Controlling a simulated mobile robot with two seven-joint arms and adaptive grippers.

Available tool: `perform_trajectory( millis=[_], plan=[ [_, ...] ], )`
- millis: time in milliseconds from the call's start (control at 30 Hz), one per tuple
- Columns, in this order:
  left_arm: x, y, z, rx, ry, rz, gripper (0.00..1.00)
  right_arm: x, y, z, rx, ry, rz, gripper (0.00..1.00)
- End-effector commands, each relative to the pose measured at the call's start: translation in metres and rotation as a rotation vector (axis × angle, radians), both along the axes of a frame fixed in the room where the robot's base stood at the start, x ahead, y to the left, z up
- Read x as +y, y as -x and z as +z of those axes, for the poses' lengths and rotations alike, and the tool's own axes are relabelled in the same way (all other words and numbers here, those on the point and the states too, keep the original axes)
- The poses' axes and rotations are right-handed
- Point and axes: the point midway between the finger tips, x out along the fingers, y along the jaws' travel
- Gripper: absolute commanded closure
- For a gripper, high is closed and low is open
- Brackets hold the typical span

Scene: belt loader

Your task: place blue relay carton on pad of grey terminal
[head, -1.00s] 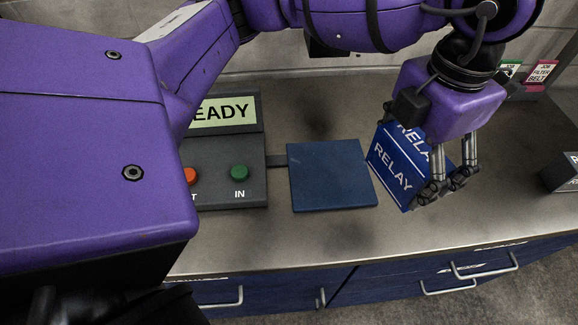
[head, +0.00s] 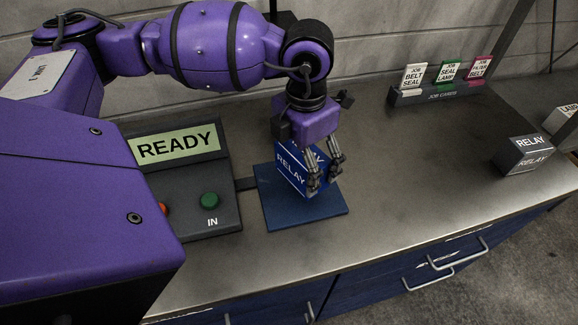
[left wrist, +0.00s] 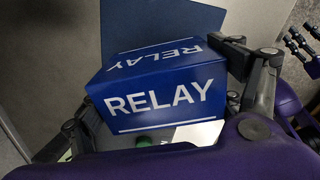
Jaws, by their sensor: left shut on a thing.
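The blue relay carton (head: 290,174) is held tilted in my left gripper (head: 323,185), over the blue pad (head: 318,211) of the grey terminal (head: 215,203). In the left wrist view the carton (left wrist: 165,95) shows its RELAY faces between the fingers (left wrist: 165,118), with the pad (left wrist: 140,22) behind it. Whether the carton's lower edge touches the pad I cannot tell.
A job card holder (head: 437,92) with several cards stands at the back. A grey block marked RELAY (head: 523,154) stands at the right, near another labelled box (head: 562,118). The counter (head: 410,185) between the pad and the block is clear.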

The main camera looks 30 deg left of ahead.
Motion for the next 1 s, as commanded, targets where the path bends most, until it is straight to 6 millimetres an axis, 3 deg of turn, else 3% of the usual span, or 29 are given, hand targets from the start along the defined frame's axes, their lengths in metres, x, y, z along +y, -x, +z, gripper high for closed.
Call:
perform_trajectory(
  millis=[133,300,700,733,833,1000],
  plan=[
    [0.011,-0.001,-0.011,0.001,-0.003,0.003,0.45,0.001,-0.004,0.002,-0.007,-0.001,0.001,0.60],
    [0.008,-0.001,-0.037,0.000,0.000,0.001,0.45,0.002,-0.008,0.003,-0.014,-0.002,0.003,0.60],
    [0.008,-0.001,-0.043,0.000,-0.001,0.001,0.45,0.002,-0.011,0.003,-0.020,-0.003,0.005,0.60],
    [0.008,-0.001,-0.044,0.000,-0.001,0.001,0.13,0.002,-0.011,0.003,-0.020,-0.003,0.005,0.60],
    [0.008,-0.001,-0.043,-0.001,-0.001,0.001,0.00,0.002,-0.010,0.004,-0.019,-0.002,0.005,0.60],
    [0.008,-0.001,-0.043,-0.001,-0.001,0.001,0.00,0.002,-0.008,0.003,-0.015,-0.001,0.004,0.60]
  ],
)
